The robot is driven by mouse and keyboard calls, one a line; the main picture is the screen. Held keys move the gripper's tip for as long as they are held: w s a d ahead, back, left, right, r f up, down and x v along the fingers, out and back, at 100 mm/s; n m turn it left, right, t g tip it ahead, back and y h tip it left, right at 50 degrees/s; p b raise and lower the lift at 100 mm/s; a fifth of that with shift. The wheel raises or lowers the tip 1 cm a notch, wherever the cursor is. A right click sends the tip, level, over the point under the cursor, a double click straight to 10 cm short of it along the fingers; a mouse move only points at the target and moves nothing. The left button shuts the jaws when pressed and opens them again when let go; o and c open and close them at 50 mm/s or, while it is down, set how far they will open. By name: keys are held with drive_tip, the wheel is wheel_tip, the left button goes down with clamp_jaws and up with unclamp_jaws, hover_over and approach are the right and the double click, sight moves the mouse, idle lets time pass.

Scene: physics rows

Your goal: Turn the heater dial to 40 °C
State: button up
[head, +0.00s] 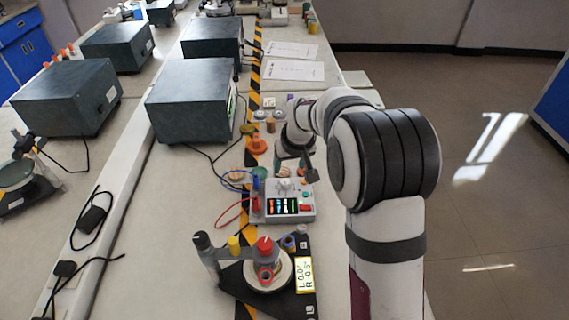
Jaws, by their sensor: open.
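A small grey control box (290,211) stands on the bench at centre in the head view. It has a dark display with coloured readouts, a red button and a green one. A pale knob (284,186) sits on its upper face and looks like the heater dial; its scale and setting are too small to read. My gripper (298,170) is open, pointing down just behind and above the box, close to the knob. I cannot tell whether a finger touches it. Nothing shows between the fingers.
A black-based instrument (265,276) with a red knob and angle label stands in front of the box. Red and blue cables run to the box's left side. Orange and green pieces (257,146) lie behind it. A large dark case (190,101) stands behind left.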

sight(285, 181)
drive_tip(key=x, duration=1.1)
drive_tip(key=shift+s, duration=0.15)
clamp_jaws()
